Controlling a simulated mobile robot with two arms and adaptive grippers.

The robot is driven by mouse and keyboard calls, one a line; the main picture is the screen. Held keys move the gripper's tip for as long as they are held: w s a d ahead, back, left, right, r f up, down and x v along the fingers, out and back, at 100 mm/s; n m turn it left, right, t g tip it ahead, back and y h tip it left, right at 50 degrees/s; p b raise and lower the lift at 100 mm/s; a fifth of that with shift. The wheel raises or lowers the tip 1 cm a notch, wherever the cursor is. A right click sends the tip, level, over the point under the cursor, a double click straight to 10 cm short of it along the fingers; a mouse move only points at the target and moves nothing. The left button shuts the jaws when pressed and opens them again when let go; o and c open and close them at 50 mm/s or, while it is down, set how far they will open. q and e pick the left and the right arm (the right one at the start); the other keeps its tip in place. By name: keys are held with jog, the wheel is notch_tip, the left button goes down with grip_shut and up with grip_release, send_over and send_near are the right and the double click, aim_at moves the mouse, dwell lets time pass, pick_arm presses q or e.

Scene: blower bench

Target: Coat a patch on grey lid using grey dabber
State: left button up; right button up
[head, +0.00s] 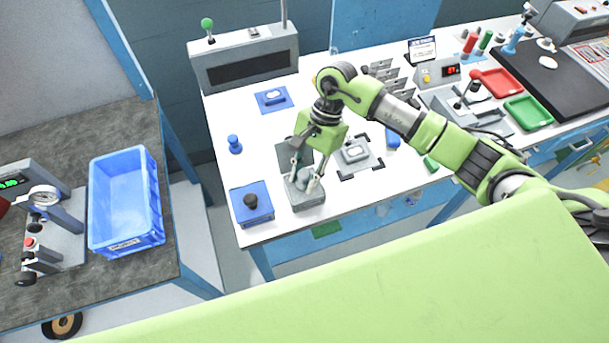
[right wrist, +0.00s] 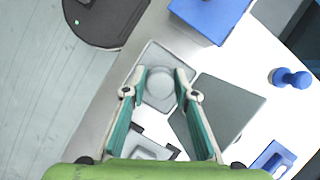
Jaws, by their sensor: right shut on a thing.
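My right gripper (head: 305,178) points down over an open grey pad box (head: 308,199) near the table's front edge. In the right wrist view my right gripper (right wrist: 163,80) is shut on the round-topped grey dabber (right wrist: 161,88), which stands at the grey box (right wrist: 150,58). I cannot tell whether the dabber touches the pad. The box's flap (right wrist: 226,108) is folded open. The grey lid (head: 355,152) lies flat to the right, between black corner marks; part of it shows in the right wrist view (right wrist: 152,150). My left gripper is not in view.
A blue box with a black knob (head: 251,201) stands left of the grey box. A blue dabber (head: 235,145) and a blue lid (head: 272,98) are farther back. Red (head: 496,83) and green (head: 528,112) trays lie at the right. A blue crate (head: 126,203) is on the left bench.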

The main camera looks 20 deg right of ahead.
aim_at(305, 172)
jog(key=shift+s+f+b, duration=0.15)
jog(key=shift+b, duration=0.15)
dwell(1.2)
jog(key=shift+r+p, duration=0.35)
jog(key=shift+r, duration=0.55)
jog(key=shift+r+p, duration=0.9)
jog(key=shift+r, duration=1.85)
